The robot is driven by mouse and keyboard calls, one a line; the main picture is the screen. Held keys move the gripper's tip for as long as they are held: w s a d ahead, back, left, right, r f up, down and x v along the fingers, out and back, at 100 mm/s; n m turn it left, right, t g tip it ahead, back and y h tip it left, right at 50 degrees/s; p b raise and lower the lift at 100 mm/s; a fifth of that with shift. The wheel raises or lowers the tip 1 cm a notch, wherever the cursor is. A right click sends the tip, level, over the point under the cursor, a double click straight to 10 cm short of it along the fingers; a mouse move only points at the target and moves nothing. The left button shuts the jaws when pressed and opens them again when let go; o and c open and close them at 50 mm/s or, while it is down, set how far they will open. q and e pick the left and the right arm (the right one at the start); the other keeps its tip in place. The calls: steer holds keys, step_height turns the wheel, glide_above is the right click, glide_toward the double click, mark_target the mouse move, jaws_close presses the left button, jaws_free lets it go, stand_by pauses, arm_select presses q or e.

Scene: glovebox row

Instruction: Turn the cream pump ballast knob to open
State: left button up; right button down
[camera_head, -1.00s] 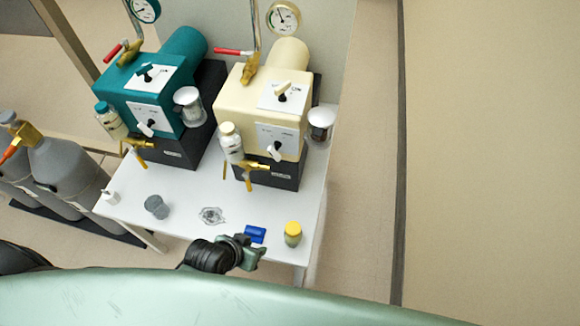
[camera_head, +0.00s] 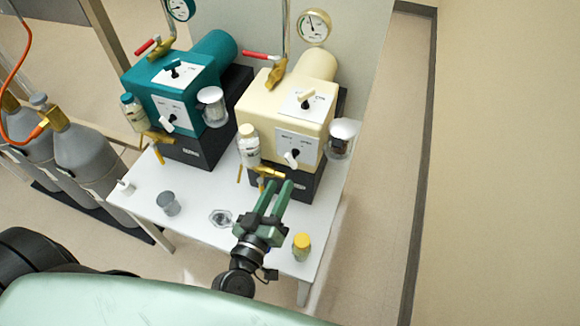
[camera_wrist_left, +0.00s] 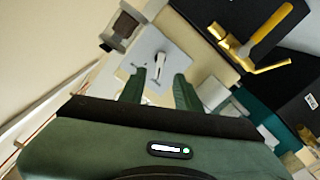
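The cream pump (camera_head: 262,108) stands on a black base at the back right of the white table. It has a knob with a pale handle on its top plate (camera_head: 307,98) and a white-handled knob on its front plate (camera_head: 292,158). The plate lettering is too small to read, so I cannot tell which knob is the ballast. My left gripper (camera_head: 280,183) is open and empty, in front of and below the front knob. In the left wrist view, the white front knob (camera_wrist_left: 160,62) shows beyond and between the open fingers (camera_wrist_left: 159,76), apart from them. My right gripper is out of view.
A brass valve (camera_head: 268,172) and a white-capped bottle (camera_head: 249,145) sit left of the front knob; a lidded jar (camera_head: 341,138) is to its right. The teal pump (camera_head: 172,88) stands left. A yellow-capped jar (camera_head: 302,246) and grey cup (camera_head: 168,203) are on the table.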

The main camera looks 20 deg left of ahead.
mark_target(290, 164)
arm_select(q)
steer(key=w+p, duration=0.1)
steer(key=w, duration=0.6)
steer(key=shift+w+d, duration=0.1)
steer(key=shift+w, duration=0.15)
jaws_close()
